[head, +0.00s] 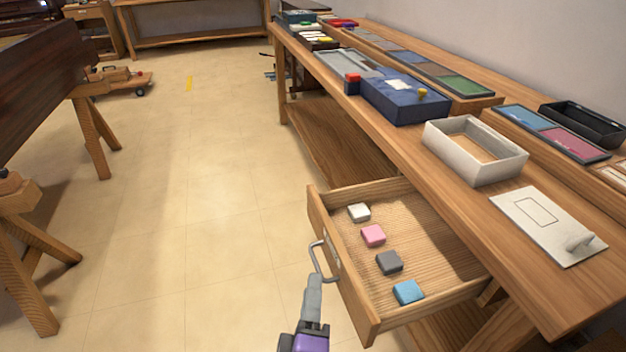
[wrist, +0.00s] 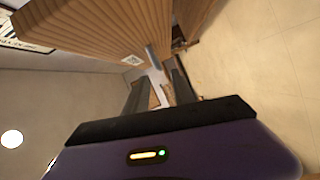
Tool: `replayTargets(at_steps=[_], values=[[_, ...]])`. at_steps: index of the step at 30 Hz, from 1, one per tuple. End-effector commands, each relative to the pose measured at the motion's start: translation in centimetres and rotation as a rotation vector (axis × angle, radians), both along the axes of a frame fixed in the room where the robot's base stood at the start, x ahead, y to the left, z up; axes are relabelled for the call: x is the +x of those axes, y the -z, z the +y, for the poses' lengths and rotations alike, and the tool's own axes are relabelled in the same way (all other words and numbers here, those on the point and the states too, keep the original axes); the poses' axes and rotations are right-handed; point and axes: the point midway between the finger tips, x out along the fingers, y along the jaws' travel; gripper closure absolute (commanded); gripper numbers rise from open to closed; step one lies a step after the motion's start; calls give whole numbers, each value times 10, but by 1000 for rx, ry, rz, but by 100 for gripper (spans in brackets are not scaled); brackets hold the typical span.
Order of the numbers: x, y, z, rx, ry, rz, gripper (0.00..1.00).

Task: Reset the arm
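My gripper (head: 314,282) is at the front of an open wooden drawer (head: 362,300), by the lower end of its grey metal handle (head: 317,262). In the wrist view my gripper (wrist: 157,82) has its two dark fingers apart, with the handle (wrist: 152,56) showing ahead between them. I cannot tell whether a finger touches the handle. The drawer holds a white block (head: 359,212), a pink block (head: 373,236), a grey block (head: 389,262) and a blue block (head: 408,292) in a row.
The long wooden workbench (head: 440,165) carries a white open box (head: 475,150), a white lidlike panel (head: 545,222), a blue box (head: 405,98) and coloured trays. Tiled floor (head: 190,230) left of the drawer is clear. Dark furniture on wooden trestles (head: 92,130) stands at the left.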

Motion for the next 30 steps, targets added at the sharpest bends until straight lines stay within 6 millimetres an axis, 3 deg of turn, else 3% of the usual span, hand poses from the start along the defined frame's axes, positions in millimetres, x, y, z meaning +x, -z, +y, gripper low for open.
replayTargets(at_steps=[5,9,14,20,30], values=[[1,-2,8,28,-30,-8,69],[0,-13,34,168,-145,-18,69],[-26,-4,38,395,-263,31,69],[-70,6,12,673,-316,89,69],[-162,-3,-82,1134,-228,94,69]])
